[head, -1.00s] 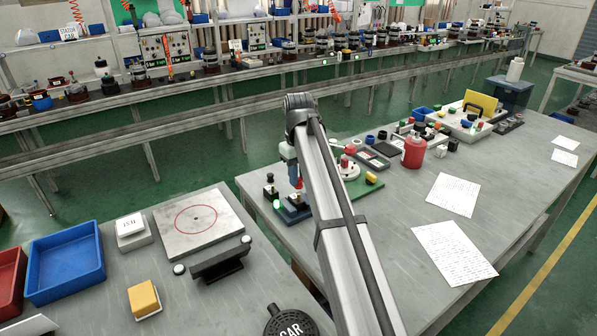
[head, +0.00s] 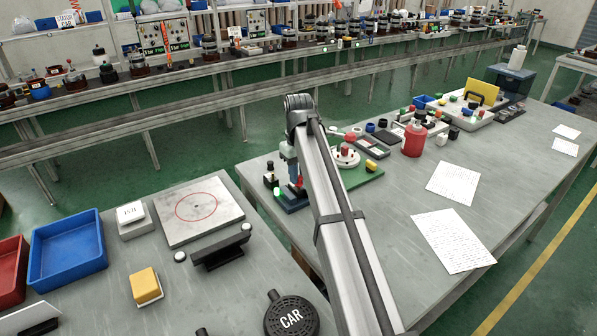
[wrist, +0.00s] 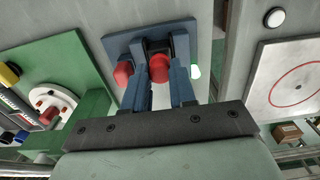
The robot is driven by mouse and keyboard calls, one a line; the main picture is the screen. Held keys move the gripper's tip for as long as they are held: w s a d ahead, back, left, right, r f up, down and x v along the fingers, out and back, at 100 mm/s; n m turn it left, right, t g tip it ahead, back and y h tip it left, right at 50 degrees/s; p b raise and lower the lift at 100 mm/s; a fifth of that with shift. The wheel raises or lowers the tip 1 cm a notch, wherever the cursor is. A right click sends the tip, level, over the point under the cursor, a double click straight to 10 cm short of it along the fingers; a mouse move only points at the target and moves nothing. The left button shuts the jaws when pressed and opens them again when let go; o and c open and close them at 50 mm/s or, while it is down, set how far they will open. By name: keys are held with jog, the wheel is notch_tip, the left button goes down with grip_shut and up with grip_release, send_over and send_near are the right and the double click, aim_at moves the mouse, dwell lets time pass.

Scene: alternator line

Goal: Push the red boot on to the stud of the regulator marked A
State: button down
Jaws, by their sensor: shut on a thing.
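My gripper (wrist: 162,90) is shut on a red boot (wrist: 159,70), seen between its two fingers in the wrist view. The held boot is over or against a blue base (wrist: 118,43); I cannot tell whether it touches a stud. A second red piece (wrist: 123,74) stands just left of the fingers. In the head view my gripper (head: 294,172) points down at the blue base (head: 291,203), with red (head: 299,183) showing beside it. No letter A is readable, and the arm and fingers hide much of the regulator and its stud.
A green plate (head: 362,181) with a white disc (head: 345,157) lies close to the base. A white and green piece (wrist: 195,72) is right of the fingers. A red container (head: 414,140) and papers (head: 453,240) lie farther right. A gap separates the two benches.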

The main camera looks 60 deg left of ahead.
jog(key=shift+f, duration=0.65)
dwell(1.0)
jog(key=c, duration=0.8)
grip_release()
jog(key=shift+c, duration=0.2)
jog(key=shift+r, duration=0.1)
notch_tip(320, 180, up, 14)
jog(key=shift+f, duration=0.2)
